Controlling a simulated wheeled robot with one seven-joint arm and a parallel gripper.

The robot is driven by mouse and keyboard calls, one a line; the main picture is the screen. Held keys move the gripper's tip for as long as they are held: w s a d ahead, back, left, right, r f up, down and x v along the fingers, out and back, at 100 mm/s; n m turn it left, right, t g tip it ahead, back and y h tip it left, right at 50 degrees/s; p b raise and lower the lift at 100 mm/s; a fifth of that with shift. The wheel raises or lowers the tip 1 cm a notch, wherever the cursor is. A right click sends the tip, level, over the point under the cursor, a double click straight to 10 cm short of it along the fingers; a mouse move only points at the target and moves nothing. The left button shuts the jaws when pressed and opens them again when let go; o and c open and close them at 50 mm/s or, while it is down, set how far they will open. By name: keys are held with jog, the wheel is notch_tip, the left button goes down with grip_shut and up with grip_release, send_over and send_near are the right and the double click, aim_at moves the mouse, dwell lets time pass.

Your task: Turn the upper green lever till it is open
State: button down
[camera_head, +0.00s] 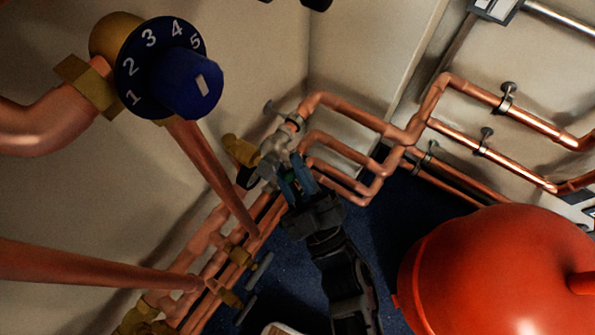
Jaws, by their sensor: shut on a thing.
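The upper green lever (285,176) shows only as a small dark green patch between the fingers of my gripper (292,182). It sits by the grey metal valve body (277,146) on the copper pipework, near the corner of the room. My gripper is shut on the lever, with my black arm reaching up to it from below. The fingers hide most of the lever, so its exact angle cannot be told.
A blue numbered knob (168,70) on a brass fitting stands large at upper left. Copper pipes (352,115) run close around the gripper. A red tank (500,280) fills the lower right. Brass valves with grey levers (262,268) sit at lower left.

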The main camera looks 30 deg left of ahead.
notch_tip(320, 180, down, 6)
jog(key=s+n+g+y+b, duration=0.2)
jog(key=n+g+y+b, duration=0.4)
jog(key=n+g+b, duration=0.3)
jog(key=n+b, duration=0.4)
jog(key=n, duration=0.3)
jog(key=shift+s+a+r, duration=0.15)
jog(key=shift+s+r, duration=0.1)
jog(key=shift+n+g+b, duration=0.35)
jog(key=shift+n+g, duration=0.05)
jog(key=shift+n, duration=0.1)
jog(key=c, duration=1.1)
grip_release()
jog(key=shift+p+v, duration=0.5)
jog(key=shift+v, duration=3.45)
jog(key=shift+a+f, duration=0.1)
